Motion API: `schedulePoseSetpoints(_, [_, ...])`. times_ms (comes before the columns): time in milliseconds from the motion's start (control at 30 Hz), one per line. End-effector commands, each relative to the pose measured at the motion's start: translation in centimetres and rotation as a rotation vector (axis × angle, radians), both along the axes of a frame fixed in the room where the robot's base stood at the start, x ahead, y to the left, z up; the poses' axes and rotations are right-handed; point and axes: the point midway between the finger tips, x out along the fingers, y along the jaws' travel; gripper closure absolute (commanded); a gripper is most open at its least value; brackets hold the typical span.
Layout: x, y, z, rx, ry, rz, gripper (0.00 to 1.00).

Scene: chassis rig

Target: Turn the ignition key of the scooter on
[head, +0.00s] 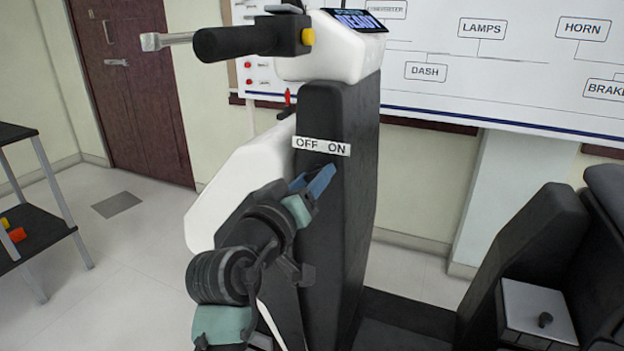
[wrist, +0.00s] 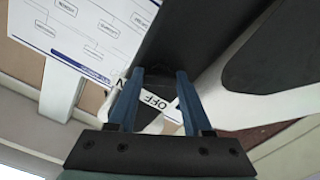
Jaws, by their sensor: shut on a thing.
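The scooter's black front column (head: 338,235) stands upright in the middle of the head view. A white OFF / ON label (head: 321,146) is on it, OFF at left and ON at right. My gripper (head: 322,178) is at the column just below the label, its blue fingers shut on the ignition key. The key itself is hidden by the fingers, so its angle cannot be told. In the wrist view the two fingers (wrist: 157,74) reach the column, with the label (wrist: 155,100) between and behind them. The dash display (head: 355,21) is lit and reads READY.
The black handlebar grip (head: 240,42) and its lever jut left above my arm. The scooter's seat part (head: 530,255) is at right. A whiteboard diagram (head: 480,70) hangs behind. A dark shelf (head: 40,232) stands at far left, with open floor beside it.

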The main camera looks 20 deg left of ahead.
Motion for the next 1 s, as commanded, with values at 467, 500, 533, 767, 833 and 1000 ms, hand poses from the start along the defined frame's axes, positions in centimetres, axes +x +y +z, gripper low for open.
schedulePoseSetpoints(467, [0.0,0.0,0.0,0.001,0.0,0.001,0.2])
schedulePoseSetpoints(500, [-0.1,0.0,0.0,0.0,0.0,0.001,0.2])
schedulePoseSetpoints(533, [-0.3,0.1,0.0,0.0,0.0,0.001,0.2])
schedulePoseSetpoints(767, [-3.4,0.2,0.0,-0.001,0.0,0.004,0.2])
schedulePoseSetpoints(833, [-4.9,0.3,0.0,0.0,0.0,0.004,0.2])
schedulePoseSetpoints(1000, [-8.7,0.4,0.0,0.001,0.001,0.003,0.2])
